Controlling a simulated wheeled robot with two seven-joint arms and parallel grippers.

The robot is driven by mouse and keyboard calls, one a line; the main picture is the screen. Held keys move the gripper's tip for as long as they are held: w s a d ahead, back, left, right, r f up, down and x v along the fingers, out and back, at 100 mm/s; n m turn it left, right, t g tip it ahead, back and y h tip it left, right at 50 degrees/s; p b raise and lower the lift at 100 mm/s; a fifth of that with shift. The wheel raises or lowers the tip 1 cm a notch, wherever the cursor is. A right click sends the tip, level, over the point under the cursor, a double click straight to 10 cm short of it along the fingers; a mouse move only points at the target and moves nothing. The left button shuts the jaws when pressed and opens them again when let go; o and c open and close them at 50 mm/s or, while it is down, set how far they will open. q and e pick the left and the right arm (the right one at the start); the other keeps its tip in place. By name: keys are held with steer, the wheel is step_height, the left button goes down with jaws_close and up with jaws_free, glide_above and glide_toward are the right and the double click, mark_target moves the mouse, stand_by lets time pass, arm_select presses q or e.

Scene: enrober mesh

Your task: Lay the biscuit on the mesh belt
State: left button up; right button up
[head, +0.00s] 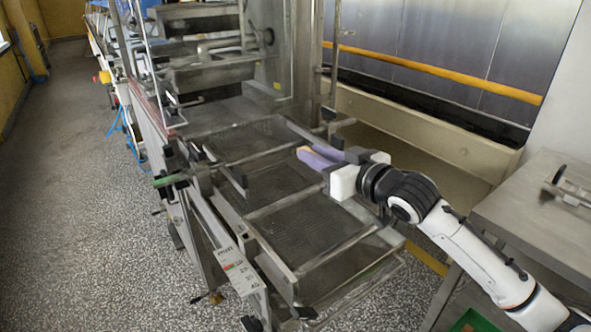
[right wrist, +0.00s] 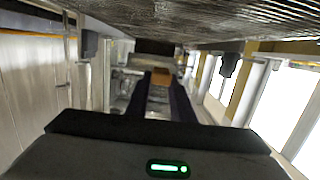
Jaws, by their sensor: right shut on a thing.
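The mesh belt (head: 312,228) runs through the metal machine in the middle of the head view, crossed by frame bars. My right gripper (head: 318,157) reaches in from the right over the belt, its purple-looking fingers shut on the biscuit (head: 302,150). Only a small tan end of the biscuit shows at the fingertips. In the right wrist view the biscuit (right wrist: 161,77) is an orange-brown piece between the fingertips, and a dark ribbed surface spans the top. The biscuit looks held above the belt; the exact gap cannot be told. My left gripper is not in view.
Metal frame bars (head: 300,208) cross over the belt near my gripper. A steel table (head: 540,205) stands at the right. A beige trough (head: 420,130) lies behind the belt. The speckled floor (head: 80,190) at the left is clear.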

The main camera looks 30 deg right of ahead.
mark_target(316, 191)
steer(key=shift+s+f, duration=0.2)
steer(key=shift+f, duration=3.35)
steer(key=shift+f, duration=0.1)
steer(key=o, duration=0.8)
steer(key=shift+w, duration=0.1)
